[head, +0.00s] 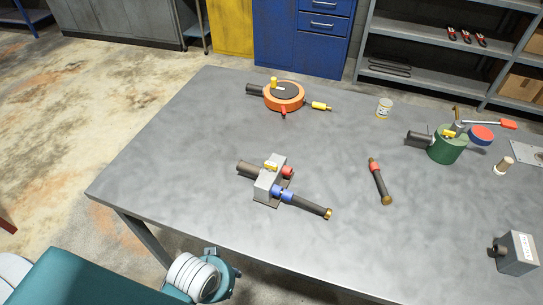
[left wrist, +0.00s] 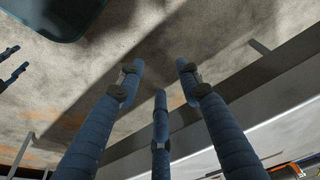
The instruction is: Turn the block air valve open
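The block air valve is most likely the grey block (head: 267,187) on the table, left of the table's middle in the head view. A small yellow handle (head: 271,166) lies on its top. A dark pipe end sticks out at its left, a red fitting at its right, and a blue fitting with a dark brass-tipped hose at its lower right. My left gripper (left wrist: 160,76) shows in the left wrist view, its three blue fingers spread and empty, over the floor beside the table edge. Blue finger-like pieces (left wrist: 14,75) at that view's left edge may be my right gripper; their state is unclear.
The grey table (head: 330,150) also holds an orange round valve (head: 283,97), a loose hose piece (head: 379,182), a can (head: 384,107), a green valve (head: 446,145) with a red-tipped lever, and a grey box (head: 517,253). Bare tabletop surrounds the block.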

